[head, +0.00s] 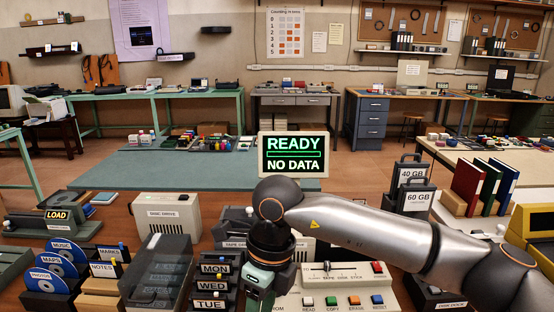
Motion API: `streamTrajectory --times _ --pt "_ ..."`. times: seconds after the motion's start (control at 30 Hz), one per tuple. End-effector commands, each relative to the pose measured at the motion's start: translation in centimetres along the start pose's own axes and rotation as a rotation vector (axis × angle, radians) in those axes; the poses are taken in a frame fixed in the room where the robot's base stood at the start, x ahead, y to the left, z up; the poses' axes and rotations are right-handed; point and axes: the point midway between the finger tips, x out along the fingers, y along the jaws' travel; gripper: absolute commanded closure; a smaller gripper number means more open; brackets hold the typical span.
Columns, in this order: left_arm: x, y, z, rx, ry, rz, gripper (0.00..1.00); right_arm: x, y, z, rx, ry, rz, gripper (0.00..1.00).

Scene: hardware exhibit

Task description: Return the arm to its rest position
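My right arm (365,230) comes in from the right edge, reaches left across the desk and bends down at its wrist. My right gripper (259,292) hangs over the desk between the day-labelled stack and the button panel. Its fingertips are not clear, so I cannot tell whether it is open or holds anything. My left arm and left gripper are not in view.
A screen (294,155) reads "READY" and "NO DATA". The button panel (340,286) and the MON/WED/TUE stack (213,285) flank my gripper. A disk drive box (166,215), labelled disc holders (45,282) and red, blue and green binders (482,185) crowd the desk.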

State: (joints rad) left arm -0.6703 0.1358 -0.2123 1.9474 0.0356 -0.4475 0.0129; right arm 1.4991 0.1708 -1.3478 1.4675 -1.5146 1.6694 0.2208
Motion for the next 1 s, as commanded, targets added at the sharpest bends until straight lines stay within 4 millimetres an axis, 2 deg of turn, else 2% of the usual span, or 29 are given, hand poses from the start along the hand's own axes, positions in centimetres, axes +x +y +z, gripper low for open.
streamTrajectory --times 0.03,0.13,0.27,0.4,0.5,0.57,0.63,0.77,0.87,0.97,1.0 --pt "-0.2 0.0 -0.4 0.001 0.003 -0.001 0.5 0.8 1.8 0.5 -0.009 -0.033 0.092 0.51" --pt "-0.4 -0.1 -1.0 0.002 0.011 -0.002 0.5 1.8 5.5 1.8 -0.018 -0.116 0.281 0.51" --pt "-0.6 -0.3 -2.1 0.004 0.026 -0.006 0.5 1.6 10.6 3.6 0.005 -0.25 0.567 0.51" --pt "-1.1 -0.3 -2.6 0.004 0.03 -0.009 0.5 -1.1 15.0 5.5 0.097 -0.428 0.923 0.51" --pt "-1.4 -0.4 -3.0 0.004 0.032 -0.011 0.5 -3.9 16.2 6.7 0.215 -0.56 1.17 0.51" --pt "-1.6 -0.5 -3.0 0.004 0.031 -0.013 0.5 -5.6 15.9 7.2 0.303 -0.638 1.308 0.51" --pt "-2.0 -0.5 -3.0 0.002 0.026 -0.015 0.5 -7.3 14.8 7.6 0.423 -0.728 1.459 0.51" --pt "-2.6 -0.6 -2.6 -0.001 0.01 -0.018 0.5 -9.2 10.7 7.7 0.697 -0.883 1.706 0.51" --pt "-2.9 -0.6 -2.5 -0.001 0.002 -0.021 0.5 -9.0 6.4 6.8 0.948 -0.989 1.86 0.51" --pt "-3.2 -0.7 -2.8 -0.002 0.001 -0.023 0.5 -7.1 1.8 5.0 1.235 -1.079 1.979 0.51" --pt "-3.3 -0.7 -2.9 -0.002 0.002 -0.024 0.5 -5.9 0.0 3.9 1.358 -1.11 2.014 0.51"
